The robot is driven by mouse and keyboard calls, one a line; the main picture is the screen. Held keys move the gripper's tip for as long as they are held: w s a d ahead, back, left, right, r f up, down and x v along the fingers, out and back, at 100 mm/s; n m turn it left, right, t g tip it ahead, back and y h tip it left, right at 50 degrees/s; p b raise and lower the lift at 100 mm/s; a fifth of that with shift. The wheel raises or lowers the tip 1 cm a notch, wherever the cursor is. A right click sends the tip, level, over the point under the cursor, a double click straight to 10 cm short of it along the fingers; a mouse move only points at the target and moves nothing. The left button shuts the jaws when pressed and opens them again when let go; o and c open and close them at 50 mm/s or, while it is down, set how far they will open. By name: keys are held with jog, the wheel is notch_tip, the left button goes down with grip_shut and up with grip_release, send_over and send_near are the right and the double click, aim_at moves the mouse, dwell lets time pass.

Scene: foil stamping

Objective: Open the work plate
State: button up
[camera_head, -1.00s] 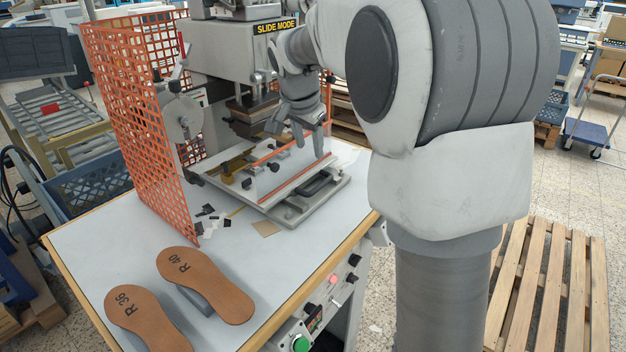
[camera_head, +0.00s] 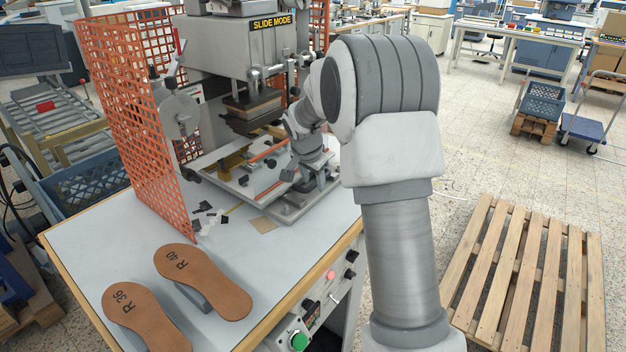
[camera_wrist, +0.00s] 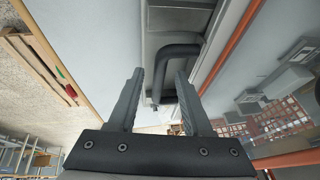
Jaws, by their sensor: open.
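The work plate (camera_head: 232,178) is a light plate with orange strips, lying on a grey base under the stamping head. Its black bar handle (camera_wrist: 178,50) shows in the wrist view, running along the plate's front edge beside an orange strip. My gripper (camera_head: 312,182) is over the front right of the plate in the head view and hides most of the handle there. In the wrist view my gripper (camera_wrist: 160,76) is open, its two fingers apart, with part of the handle appearing between and beyond the tips. I cannot tell whether they touch it.
The press head (camera_head: 250,108) hangs above the plate. An orange mesh guard (camera_head: 135,120) stands at left. Two brown insoles (camera_head: 203,282) lie on the table (camera_head: 110,240), with small scraps near the plate. A control panel (camera_head: 325,290) is on the table's front side.

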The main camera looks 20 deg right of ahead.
grip_shut()
dwell(1.5)
